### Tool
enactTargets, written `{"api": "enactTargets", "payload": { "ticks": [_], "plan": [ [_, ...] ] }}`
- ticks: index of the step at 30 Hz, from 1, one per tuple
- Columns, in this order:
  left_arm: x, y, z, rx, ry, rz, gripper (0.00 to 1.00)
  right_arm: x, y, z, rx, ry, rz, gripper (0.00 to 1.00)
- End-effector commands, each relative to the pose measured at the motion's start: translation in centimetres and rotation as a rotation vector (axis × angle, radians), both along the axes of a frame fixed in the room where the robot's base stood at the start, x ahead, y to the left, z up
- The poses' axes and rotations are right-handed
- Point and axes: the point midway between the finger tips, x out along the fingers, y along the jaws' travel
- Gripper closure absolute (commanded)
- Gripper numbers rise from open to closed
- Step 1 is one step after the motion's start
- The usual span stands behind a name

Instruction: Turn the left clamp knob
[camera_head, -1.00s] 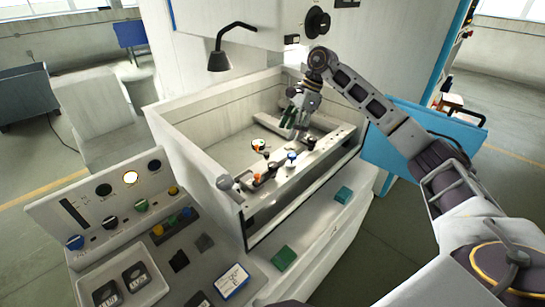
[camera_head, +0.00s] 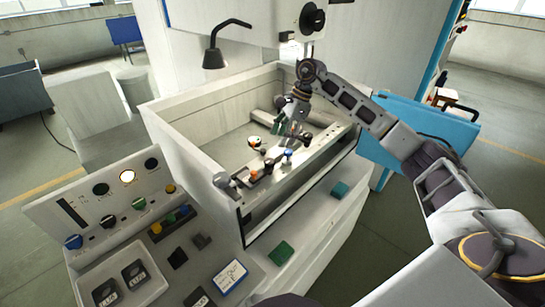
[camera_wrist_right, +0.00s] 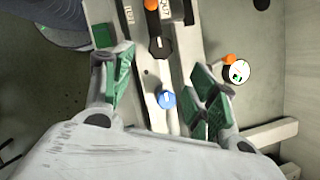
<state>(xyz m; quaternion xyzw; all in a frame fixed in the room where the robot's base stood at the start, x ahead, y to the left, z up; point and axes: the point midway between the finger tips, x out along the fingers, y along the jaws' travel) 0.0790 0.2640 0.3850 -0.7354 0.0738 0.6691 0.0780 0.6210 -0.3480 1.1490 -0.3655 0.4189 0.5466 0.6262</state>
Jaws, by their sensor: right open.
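A pale clamp rail (camera_head: 312,154) runs along the front of the open tank. It carries a blue knob (camera_head: 288,153), a dark knob (camera_head: 268,165) to its left, an orange knob (camera_head: 253,176) farther left, and another dark knob (camera_head: 307,139) to the right. My right gripper (camera_head: 284,130) is open and empty above the rail. In the right wrist view, its green-padded fingers (camera_wrist_right: 158,76) straddle the rail with a gap; the blue knob (camera_wrist_right: 167,99) and a dark knob (camera_wrist_right: 160,47) show between and beyond them, apparently untouched. My left gripper is not in view.
The tank wall (camera_head: 190,145) surrounds the rail, and a small round white-and-orange item (camera_head: 255,142) lies behind it. A black lamp (camera_head: 214,58) hangs over the tank. A control panel (camera_head: 100,200) stands at left front. Green blocks (camera_head: 281,253) rest on the front ledge.

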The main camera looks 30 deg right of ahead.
Motion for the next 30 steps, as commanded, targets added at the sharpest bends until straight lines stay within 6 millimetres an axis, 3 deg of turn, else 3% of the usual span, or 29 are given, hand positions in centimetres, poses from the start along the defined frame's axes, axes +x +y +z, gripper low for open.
{"api": "enactTargets", "payload": {
  "ticks": [18,30],
  "plan": [
    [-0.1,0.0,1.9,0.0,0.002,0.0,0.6,0.4,3.1,-7.2,0.002,0.002,0.001,0.42],
    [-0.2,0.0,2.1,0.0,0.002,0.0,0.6,0.5,3.7,-8.9,0.001,-0.001,0.001,0.42]
  ]
}}
